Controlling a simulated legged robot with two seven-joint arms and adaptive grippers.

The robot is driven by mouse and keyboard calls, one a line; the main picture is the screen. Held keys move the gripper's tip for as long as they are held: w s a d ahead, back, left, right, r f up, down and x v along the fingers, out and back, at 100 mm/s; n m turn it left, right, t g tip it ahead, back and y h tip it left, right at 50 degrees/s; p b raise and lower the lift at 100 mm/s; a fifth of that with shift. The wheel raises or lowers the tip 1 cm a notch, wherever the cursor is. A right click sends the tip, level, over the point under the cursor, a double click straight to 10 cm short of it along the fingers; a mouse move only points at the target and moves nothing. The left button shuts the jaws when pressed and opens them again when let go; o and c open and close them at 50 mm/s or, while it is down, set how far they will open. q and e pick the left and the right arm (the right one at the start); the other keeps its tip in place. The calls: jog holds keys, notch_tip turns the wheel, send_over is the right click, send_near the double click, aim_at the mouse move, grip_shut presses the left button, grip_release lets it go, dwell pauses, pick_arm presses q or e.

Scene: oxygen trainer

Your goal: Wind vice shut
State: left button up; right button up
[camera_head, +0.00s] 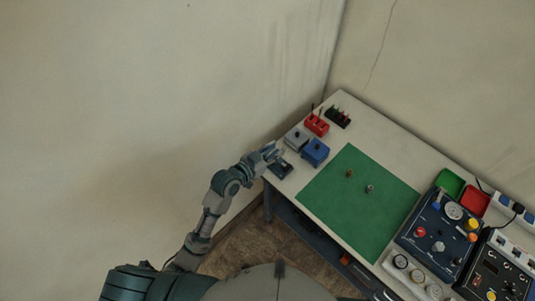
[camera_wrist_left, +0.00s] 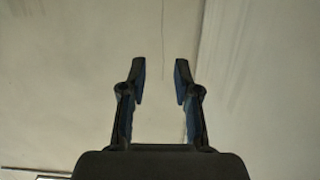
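A blue block-like body (camera_head: 315,151) stands near the table's left corner, with a grey block (camera_head: 296,138) close beside it. A small dark blue piece (camera_head: 279,168) lies at the table's left edge. One of these may be the vice, but they are too small to tell which, and I cannot make out a handle or the jaw gap. My left gripper (camera_head: 280,154) is at the table's left corner, close to these pieces. In the left wrist view its two fingers (camera_wrist_left: 160,82) stand apart with only the wall between them. My right gripper is not in view.
A red holder (camera_head: 317,124) and a dark rack (camera_head: 338,117) stand behind. A green mat (camera_head: 360,202) with two small metal parts covers the table's middle. A blue gauge panel (camera_head: 438,235) and green (camera_head: 450,182) and red (camera_head: 474,200) trays are at right. Walls close off the back.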

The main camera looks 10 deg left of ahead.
pick_arm(q)
jog(key=v, duration=0.4)
jog(key=shift+a, duration=0.15)
